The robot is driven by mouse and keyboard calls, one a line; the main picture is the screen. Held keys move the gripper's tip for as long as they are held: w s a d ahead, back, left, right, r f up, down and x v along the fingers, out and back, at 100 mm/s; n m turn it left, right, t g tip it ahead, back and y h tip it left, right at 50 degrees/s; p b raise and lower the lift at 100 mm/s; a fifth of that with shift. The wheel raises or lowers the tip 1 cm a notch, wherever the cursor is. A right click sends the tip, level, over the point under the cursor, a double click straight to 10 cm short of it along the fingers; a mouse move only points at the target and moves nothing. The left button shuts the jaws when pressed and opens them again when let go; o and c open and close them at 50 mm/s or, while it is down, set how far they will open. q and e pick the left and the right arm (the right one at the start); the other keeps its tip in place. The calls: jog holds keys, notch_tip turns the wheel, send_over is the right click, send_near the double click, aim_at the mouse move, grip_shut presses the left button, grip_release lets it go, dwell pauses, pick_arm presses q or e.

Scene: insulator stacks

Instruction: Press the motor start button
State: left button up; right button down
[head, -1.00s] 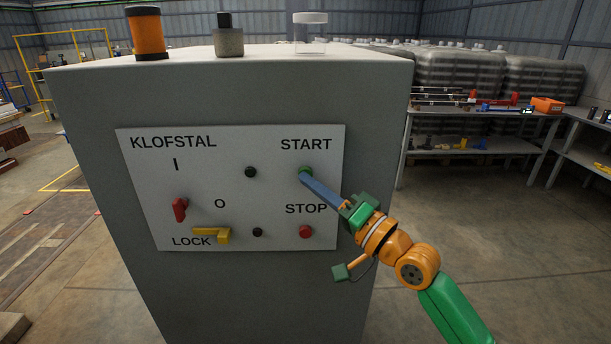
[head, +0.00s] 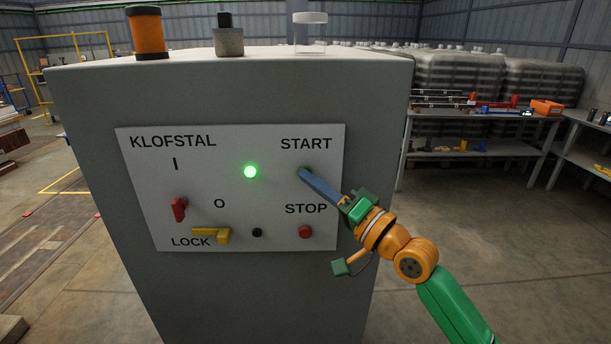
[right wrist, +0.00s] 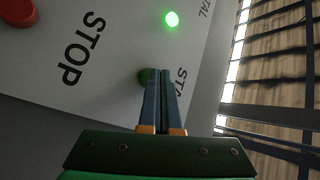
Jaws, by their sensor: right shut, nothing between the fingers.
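The green start button (right wrist: 147,76) is on the white panel (head: 140,190) under the word START, mostly hidden behind my fingers. My right gripper (head: 304,175) is shut and empty, with its blue fingertips at the start button and seemingly touching it. In the right wrist view the two fingers (right wrist: 160,75) lie side by side over the button. A round lamp (head: 250,172) on the panel glows green, and it also shows in the right wrist view (right wrist: 172,19). My left gripper is not in view.
The red stop button (head: 306,232) sits below the start button. A red switch (head: 179,209), a yellow lock lever (head: 212,235) and a small dark lamp (head: 257,232) are on the panel. An orange-and-black cylinder (head: 148,33) and a grey block (head: 228,42) stand on the cabinet.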

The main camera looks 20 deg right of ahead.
jog(key=shift+r, duration=0.1)
jog(key=shift+s+a+p, duration=0.2)
jog(key=shift+s+p, duration=0.6)
jog(key=shift+s+a+p, duration=0.25)
jog(key=shift+s+p, duration=0.3)
jog(key=shift+s, duration=0.25)
jog(key=shift+s+a+p, duration=0.2)
jog(key=shift+s+p, duration=0.35)
jog(key=shift+s, duration=0.3)
jog(key=shift+s+a+p, duration=0.25)
jog(key=shift+s+p, duration=0.3)
jog(key=shift+s, duration=0.25)
